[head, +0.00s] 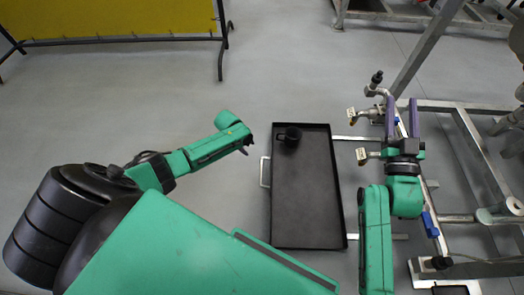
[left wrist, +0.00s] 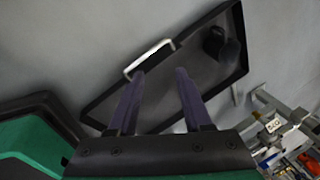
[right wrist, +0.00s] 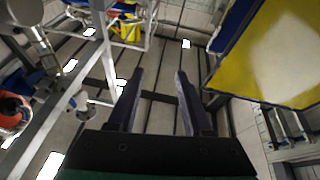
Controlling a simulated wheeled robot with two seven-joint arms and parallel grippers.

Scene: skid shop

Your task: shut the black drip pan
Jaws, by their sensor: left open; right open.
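The black drip pan (head: 305,200) is slid out to the left of the metal skid frame, on two light rails. Its pale handle (head: 264,172) is on its left side, and a dark cup-like object (head: 288,136) stands in its far end. My left gripper (head: 247,147) is left of the pan, near its far left corner, open and empty. In the left wrist view the handle (left wrist: 148,59) shows just beyond the open fingers (left wrist: 158,72), apart from them. My right gripper (head: 402,100) is open and empty over the skid pipework, right of the pan.
The skid frame (head: 470,108) with pipes, tagged valves (head: 362,114) and a blue-handled valve (head: 430,225) stands on the right. A yellow panel (head: 110,18) is at the far left. The grey floor left of and beyond the pan is clear.

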